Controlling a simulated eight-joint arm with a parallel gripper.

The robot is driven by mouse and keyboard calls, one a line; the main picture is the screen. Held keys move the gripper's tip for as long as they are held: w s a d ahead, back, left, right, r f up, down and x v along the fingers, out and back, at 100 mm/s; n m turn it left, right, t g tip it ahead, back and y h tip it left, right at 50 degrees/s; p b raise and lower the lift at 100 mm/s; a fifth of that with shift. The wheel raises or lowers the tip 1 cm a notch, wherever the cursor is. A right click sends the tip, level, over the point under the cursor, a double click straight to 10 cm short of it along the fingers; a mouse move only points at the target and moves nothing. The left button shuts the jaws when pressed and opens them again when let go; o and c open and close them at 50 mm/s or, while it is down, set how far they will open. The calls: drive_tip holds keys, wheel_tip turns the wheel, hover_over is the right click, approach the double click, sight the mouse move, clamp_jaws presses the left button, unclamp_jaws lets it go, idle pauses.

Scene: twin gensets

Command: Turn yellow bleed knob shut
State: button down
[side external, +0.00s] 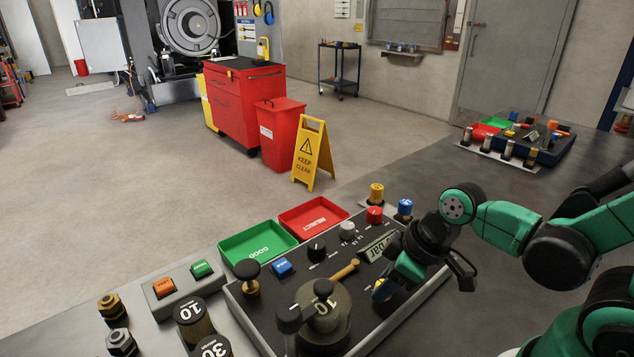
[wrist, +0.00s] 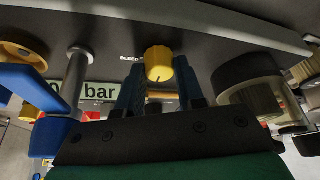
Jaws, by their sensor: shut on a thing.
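The yellow bleed knob (wrist: 158,62) stands on the dark panel beside the printed word BLEED in the wrist view. My gripper (wrist: 158,82) has its two blue fingers on either side of the knob and is shut on it. In the side external view, the knob (side external: 381,291) shows only in part, at the panel's right side, with my gripper (side external: 384,286) over it. The fingers and wrist hide most of it there. I cannot read the knob's exact turn.
A display marked bar (side external: 378,245) and a brass lever (side external: 341,272) are close by on the panel. A large round weight stack (side external: 322,318) stands to the left. Red (side external: 374,215), blue (side external: 404,207) and yellow (side external: 376,193) capped parts stand behind.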

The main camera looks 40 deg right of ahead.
sight(400, 297)
drive_tip(key=shift+n+y, duration=0.5)
drive_tip(key=shift+n, duration=0.7)
drive_tip(key=shift+g, duration=0.3)
drive_tip(key=c, duration=0.5)
unclamp_jaws()
drive_tip(key=shift+c, duration=0.2)
drive_tip(key=shift+d+r, duration=0.1)
drive_tip(key=shift+r, duration=0.05)
drive_tip(key=shift+v, duration=2.65)
